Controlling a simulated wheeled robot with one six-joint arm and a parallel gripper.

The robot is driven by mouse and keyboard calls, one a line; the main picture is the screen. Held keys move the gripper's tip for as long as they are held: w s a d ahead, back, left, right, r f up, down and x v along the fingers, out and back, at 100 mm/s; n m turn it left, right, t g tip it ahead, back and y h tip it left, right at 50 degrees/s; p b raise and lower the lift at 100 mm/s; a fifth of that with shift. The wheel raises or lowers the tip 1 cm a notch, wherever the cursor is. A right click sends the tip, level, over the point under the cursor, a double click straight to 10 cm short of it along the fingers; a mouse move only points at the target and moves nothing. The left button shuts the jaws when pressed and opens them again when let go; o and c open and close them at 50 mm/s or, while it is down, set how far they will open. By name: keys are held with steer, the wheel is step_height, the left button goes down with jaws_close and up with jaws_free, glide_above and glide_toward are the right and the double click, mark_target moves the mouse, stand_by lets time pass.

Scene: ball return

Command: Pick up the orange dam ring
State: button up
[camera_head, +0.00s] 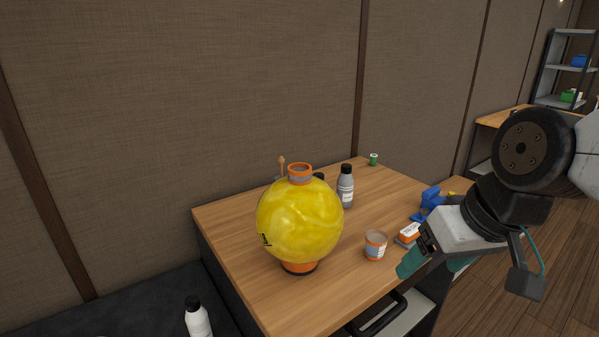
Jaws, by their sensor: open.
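A large glossy yellow ball (299,222) stands on the wooden table. One orange ring (299,267) with a dark lower edge is under the ball, largely hidden by it. A second orange ring-like piece (299,169) with a grey band shows at the ball's top edge; I cannot tell if it rests on the ball or stands behind it. I cannot tell which is the dam ring. My gripper (434,265), with teal fingers, is open at the table's front right edge, well right of the ball and apart from both orange pieces.
An orange-and-white tub (375,246) stands between ball and gripper. A small orange-and-white item (409,234) and a blue object (430,200) are near my gripper. A grey bottle (345,187) and green-topped item (374,159) stand farther back. The table's (345,290) front is clear.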

steer(key=w+a+r+n+t+y, duration=0.25)
steer(key=w+a+t, duration=0.25)
steer(key=w+a, duration=0.85)
steer(key=m+t, duration=0.2)
steer(key=t, duration=0.2)
glide_toward(298, 169)
steer(key=shift+s+a+f+h, duration=0.15)
steer(key=shift+a+f+h, duration=0.1)
steer(key=shift+a, duration=0.15)
steer(key=shift+s+a+f+h, duration=0.15)
steer(key=shift+a+f+h, duration=0.05)
steer(key=shift+a, duration=0.25)
steer(key=shift+w+a+f+h, duration=0.15)
steer(key=shift+w+a+h, duration=0.1)
steer(key=shift+w+h, duration=0.25)
steer(key=shift+w+f, duration=0.15)
steer(key=shift+w, duration=0.2)
steer(key=x, duration=0.4)
steer(key=r+x, duration=0.1)
steer(key=x, duration=0.2)
steer(key=shift+w+d, duration=0.25)
steer(key=shift+t, duration=0.3)
steer(key=shift+c, duration=0.3)
steer(key=c, duration=1)
